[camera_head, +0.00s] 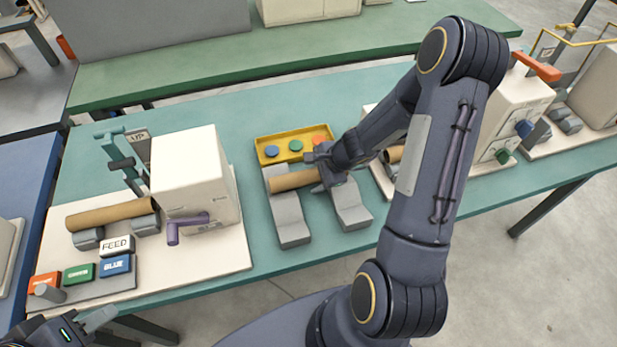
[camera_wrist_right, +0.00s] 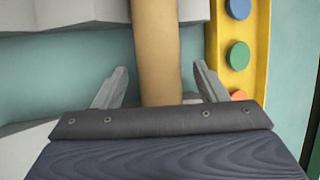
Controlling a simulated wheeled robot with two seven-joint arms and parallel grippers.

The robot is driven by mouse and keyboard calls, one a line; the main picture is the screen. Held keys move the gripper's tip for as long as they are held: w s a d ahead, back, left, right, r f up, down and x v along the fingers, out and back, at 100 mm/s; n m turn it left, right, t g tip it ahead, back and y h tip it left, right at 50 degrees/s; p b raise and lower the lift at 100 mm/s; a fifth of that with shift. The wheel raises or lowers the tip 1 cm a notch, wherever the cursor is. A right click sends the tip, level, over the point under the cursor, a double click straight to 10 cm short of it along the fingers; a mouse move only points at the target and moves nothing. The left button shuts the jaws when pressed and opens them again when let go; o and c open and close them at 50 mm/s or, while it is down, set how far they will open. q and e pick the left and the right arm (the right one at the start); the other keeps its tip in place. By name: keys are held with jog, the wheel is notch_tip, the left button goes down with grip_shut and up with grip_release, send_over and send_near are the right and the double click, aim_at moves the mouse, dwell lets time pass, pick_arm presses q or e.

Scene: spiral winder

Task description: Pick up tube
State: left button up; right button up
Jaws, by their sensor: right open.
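A brown cardboard tube (camera_head: 292,181) lies across two grey cradle blocks in the middle of the green table. My right gripper (camera_head: 318,172) is at the right part of this tube and hides its right end in the head view. In the right wrist view the tube (camera_wrist_right: 157,50) runs between the two fingers (camera_wrist_right: 157,88), which are open with a gap on each side. A second tube (camera_head: 110,213) lies on grey supports at the left machine. My left gripper (camera_head: 92,322) is partly visible at the bottom left corner; its jaw opening is unclear.
A yellow tray (camera_head: 265,142) with blue, green and orange discs sits just behind the tube. A white box machine (camera_head: 193,172) with a purple crank stands left, with labelled buttons (camera_head: 115,265) in front. Another machine (camera_head: 515,105) stands right.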

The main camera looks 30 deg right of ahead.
jog(key=c, duration=1.1)
jog(key=shift+r, duration=0.15)
